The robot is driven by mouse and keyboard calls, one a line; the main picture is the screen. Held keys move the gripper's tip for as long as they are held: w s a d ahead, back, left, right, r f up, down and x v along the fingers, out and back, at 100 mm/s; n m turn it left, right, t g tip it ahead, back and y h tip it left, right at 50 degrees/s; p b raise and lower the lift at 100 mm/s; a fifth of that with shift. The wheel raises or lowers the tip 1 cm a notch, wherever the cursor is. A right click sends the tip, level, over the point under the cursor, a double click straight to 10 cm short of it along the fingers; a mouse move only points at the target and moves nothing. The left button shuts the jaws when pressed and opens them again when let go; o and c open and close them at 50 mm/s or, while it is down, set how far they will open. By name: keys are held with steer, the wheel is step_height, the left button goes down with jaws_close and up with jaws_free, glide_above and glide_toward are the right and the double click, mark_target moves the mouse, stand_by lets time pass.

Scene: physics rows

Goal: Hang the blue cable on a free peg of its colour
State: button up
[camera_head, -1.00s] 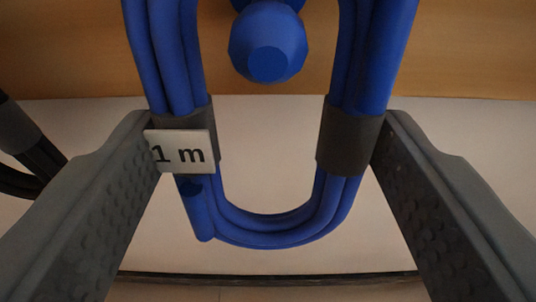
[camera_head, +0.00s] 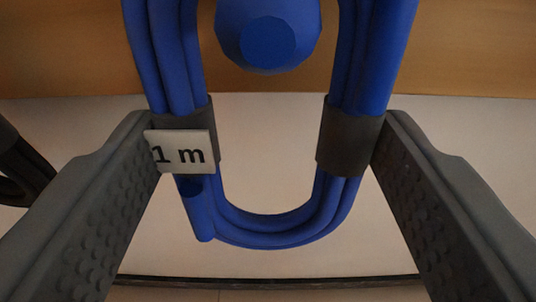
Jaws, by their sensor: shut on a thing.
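The blue cable (camera_head: 275,232) is a coiled loop bound by two dark bands, with a white "1 m" tag (camera_head: 181,152) on the left band. My gripper (camera_head: 268,145) is shut on the cable, with one finger against each banded side. The loop's lower bend hangs between the fingers and its upper part runs out of the top of the view. A blue peg (camera_head: 267,40) with a faceted round end shows inside the loop's outline, near the top. Whether the loop is around the peg or in front of it, I cannot tell.
A wooden board (camera_head: 460,60) spans the top, with a pale wall (camera_head: 450,130) below it. A black cable (camera_head: 22,172) hangs at the left edge, close to my left finger. A dark strip (camera_head: 268,281) runs along the bottom.

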steer(key=o, duration=1.1)
steer(key=shift+s, duration=0.1)
steer(key=v, duration=1.7)
steer(key=s+r+t, duration=0.1)
steer(key=s+r, duration=0.5)
steer(key=r, duration=0.7)
steer(key=s+r, duration=0.6)
steer(key=r, duration=0.6)
steer(key=shift+t, duration=0.4)
steer(key=s+r, duration=0.5)
steer(key=s, duration=0.3)
steer(key=s+r, duration=0.5)
steer(key=s, duration=0.3)
steer(key=s+r, duration=0.5)
steer(key=s, duration=0.3)
steer(key=shift+s+r, duration=0.1)
steer(key=shift+r, duration=0.05)
